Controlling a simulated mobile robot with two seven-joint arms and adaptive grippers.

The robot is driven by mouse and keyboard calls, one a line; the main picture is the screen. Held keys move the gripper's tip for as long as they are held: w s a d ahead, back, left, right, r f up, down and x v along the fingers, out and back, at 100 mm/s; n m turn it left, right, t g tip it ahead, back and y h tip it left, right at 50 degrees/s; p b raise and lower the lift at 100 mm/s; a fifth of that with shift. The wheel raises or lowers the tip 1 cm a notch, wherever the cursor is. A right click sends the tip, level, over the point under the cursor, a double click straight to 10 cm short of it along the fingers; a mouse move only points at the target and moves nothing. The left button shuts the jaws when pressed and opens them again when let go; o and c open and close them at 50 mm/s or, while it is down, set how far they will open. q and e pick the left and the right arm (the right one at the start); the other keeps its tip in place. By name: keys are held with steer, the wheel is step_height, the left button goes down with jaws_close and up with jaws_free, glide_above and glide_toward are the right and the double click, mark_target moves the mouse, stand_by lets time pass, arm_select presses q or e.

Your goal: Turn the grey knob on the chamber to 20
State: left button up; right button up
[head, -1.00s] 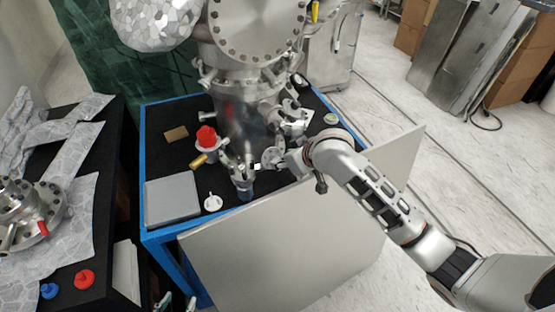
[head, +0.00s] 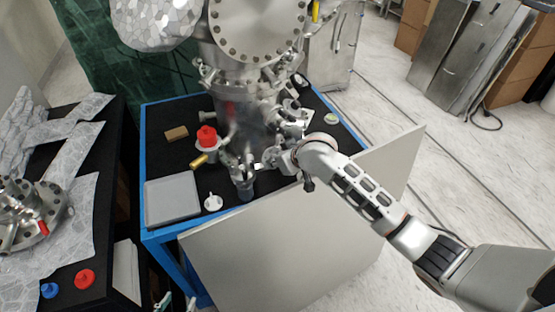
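The metal chamber (head: 244,115) stands on the black-topped blue cart. A blue-grey knob-like cylinder (head: 245,190) sits low on its front, below a metal fitting; I cannot read any scale on it. My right arm reaches in from the right, and its gripper (head: 262,167) is beside the fitting, just above and right of the cylinder. Its fingers are small and blend with the metal, so I cannot tell whether they touch anything or how far apart they are. My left gripper (head: 177,303) shows only as two separated fingertips at the bottom edge.
A red-capped valve (head: 207,138), a brass piece (head: 198,161), a grey tray (head: 172,200) and a white knob-shaped part (head: 213,202) are on the cart's left side. A large pale panel (head: 290,245) stands at the cart's front, below my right arm.

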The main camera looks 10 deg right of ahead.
steer(key=shift+o, duration=0.2)
steer(key=shift+d+m+g+y, duration=0.15)
steer(key=shift+m+g+y, duration=0.25)
steer(key=shift+m+y, duration=0.85)
steer(key=shift+m+h, duration=0.35)
steer(key=o, duration=1.1)
steer(key=v, duration=1.1)
steer(key=shift+s+d+r, duration=0.2)
steer(key=shift+s+r, duration=0.05)
steer(key=shift+r, duration=0.05)
